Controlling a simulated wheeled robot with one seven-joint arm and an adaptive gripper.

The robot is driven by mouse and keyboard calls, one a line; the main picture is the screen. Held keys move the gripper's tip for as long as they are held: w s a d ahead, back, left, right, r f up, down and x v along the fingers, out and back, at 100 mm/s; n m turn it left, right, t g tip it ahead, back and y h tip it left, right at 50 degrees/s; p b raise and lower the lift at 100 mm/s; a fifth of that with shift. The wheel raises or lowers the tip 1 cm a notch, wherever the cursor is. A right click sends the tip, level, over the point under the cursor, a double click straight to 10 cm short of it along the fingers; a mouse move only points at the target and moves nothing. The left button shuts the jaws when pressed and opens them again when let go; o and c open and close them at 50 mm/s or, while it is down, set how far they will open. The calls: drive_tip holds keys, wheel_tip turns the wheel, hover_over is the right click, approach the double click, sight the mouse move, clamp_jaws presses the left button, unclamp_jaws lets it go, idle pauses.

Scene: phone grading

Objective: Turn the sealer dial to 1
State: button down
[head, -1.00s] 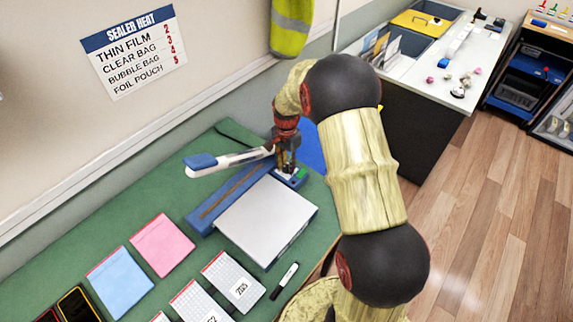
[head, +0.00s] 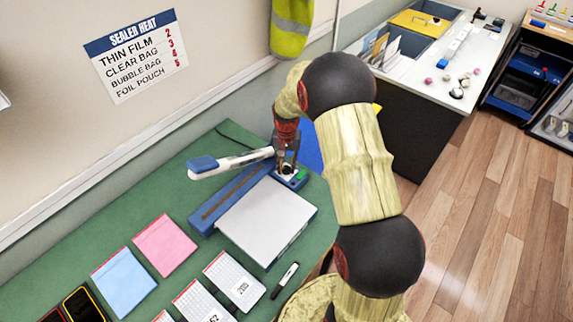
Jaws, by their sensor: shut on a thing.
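The sealer (head: 211,206) is blue and grey and stands on the green bench, with its white lever arm (head: 240,160) raised and a blue handle at the left end. The sealer dial (head: 286,169) is a small dark knob on the control panel at the sealer's right end. My gripper (head: 286,163) is above that panel, pointing down, with its fingers shut on the dial. The fingers partly cover the dial, so its setting cannot be read.
A sealer heat chart (head: 135,54) hangs on the wall. Pink (head: 164,245) and blue (head: 124,281) pads, white cards (head: 234,280) and a marker (head: 285,281) lie on the bench (head: 60,253). A grey platform (head: 266,222) adjoins the sealer.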

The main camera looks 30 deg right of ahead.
sight(286, 168)
drive_tip(key=n, duration=0.3)
drive_tip(key=shift+r+n+p, duration=0.1)
drive_tip(key=shift+n+p, duration=0.2)
drive_tip(key=shift+p, duration=0.1)
drive_tip(key=shift+w+n+p, duration=0.1)
drive_tip(key=shift+n+p, duration=0.2)
drive_tip(key=shift+n, duration=1.5)
drive_tip(key=c, duration=1.8)
unclamp_jaws()
drive_tip(key=shift+o, duration=0.2)
wheel_tip(286, 168, up, 12)
